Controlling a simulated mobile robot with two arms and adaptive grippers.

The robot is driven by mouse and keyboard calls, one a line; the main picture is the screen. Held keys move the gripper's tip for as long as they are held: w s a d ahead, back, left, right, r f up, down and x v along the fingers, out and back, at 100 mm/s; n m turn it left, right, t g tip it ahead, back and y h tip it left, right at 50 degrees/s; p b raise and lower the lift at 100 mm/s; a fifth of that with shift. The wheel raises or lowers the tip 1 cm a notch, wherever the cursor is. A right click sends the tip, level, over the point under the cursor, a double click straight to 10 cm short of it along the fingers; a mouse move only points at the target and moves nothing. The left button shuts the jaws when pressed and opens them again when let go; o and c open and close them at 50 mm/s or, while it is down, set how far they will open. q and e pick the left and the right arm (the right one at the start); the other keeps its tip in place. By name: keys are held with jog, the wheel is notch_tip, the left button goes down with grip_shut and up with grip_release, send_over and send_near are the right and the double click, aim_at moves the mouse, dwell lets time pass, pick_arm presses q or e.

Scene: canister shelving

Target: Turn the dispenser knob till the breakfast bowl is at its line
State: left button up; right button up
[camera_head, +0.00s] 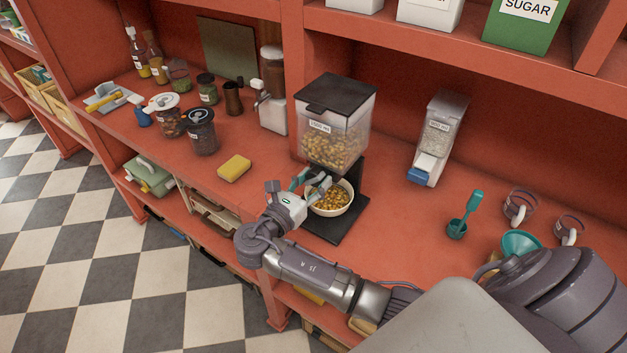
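The cereal dispenser (334,121) has a clear hopper with a black lid, partly filled with golden cereal, and stands on a black base. The breakfast bowl (347,209) is cream-coloured, sits upright on that base under the hopper and holds golden cereal. Its fill line cannot be made out at this size. My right gripper (311,183) is at the front left of the dispenser, below the hopper and by the bowl's left rim. Its fingers look apart, but the knob is hidden and I cannot tell if they grip it. My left gripper is not in view.
A yellow sponge (234,168) and dark-lidded jar (203,133) are on the red counter to the left. A smaller white dispenser (437,140), teal scoop cup (457,228), teal funnel (520,244) and glass mugs (518,207) are to the right. A shelf (440,45) overhangs the back.

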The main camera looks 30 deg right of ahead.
jog(key=c, duration=0.5)
jog(key=shift+m, duration=1)
jog(key=m, duration=0.3)
jog(key=shift+w, duration=0.1)
jog(key=o, duration=1.2)
jog(key=shift+c, duration=0.2)
jog(key=shift+a, duration=0.15)
jog(key=v, duration=1.2)
